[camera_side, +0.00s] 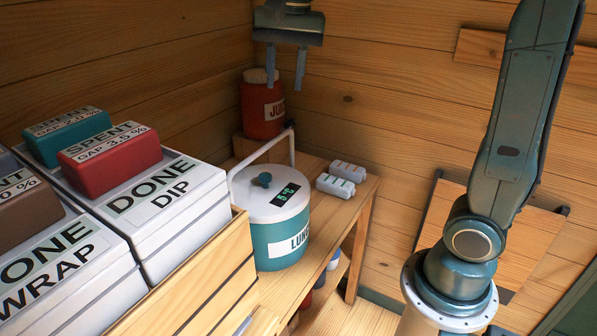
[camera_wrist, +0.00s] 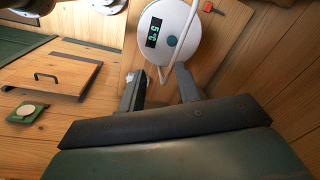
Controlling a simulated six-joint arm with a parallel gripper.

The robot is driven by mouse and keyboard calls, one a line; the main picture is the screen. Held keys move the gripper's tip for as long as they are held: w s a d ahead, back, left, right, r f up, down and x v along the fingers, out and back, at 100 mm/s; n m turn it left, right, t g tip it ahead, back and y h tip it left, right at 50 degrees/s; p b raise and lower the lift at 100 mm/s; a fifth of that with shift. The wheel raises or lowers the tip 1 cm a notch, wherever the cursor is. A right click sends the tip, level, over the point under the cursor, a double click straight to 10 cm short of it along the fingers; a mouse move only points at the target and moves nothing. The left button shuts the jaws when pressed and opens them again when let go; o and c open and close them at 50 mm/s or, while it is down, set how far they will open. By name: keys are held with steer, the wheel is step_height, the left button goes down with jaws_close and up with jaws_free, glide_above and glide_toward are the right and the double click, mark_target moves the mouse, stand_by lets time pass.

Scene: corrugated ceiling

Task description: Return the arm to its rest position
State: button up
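My gripper (camera_side: 285,78) hangs at the top of the side view, above the bench and in front of the plank wall. Its two fingers point down and are apart, with nothing between them. The wrist view shows the same open, empty fingers (camera_wrist: 160,88), with the white pot lid beyond them. My arm stands at the right of the side view; the link joining it to the gripper is out of the picture.
A teal pot (camera_side: 282,245) with a raised white handle stands on the wooden bench (camera_side: 334,212). A red jar (camera_side: 262,108) is behind it; small white containers (camera_side: 341,178) lie to its right. Labelled white boxes (camera_side: 165,215) bearing coloured blocks fill the left.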

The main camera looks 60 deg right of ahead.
steer(key=s+f+n+t, duration=0.1)
steer(key=s+f+n, duration=0.2)
steer(key=s, duration=0.3)
steer(key=s+a+f+n+t, duration=0.1)
steer(key=s+f+n+t, duration=0.1)
steer(key=s+n, duration=0.3)
steer(key=s+f+n+t, duration=0.1)
steer(key=s+f+n, duration=0.2)
steer(key=s, duration=0.4)
steer(key=shift+a+f+n, duration=0.2)
steer(key=shift+f+n, duration=0.2)
steer(key=shift+f, duration=0.15)
stand_by(0.5)
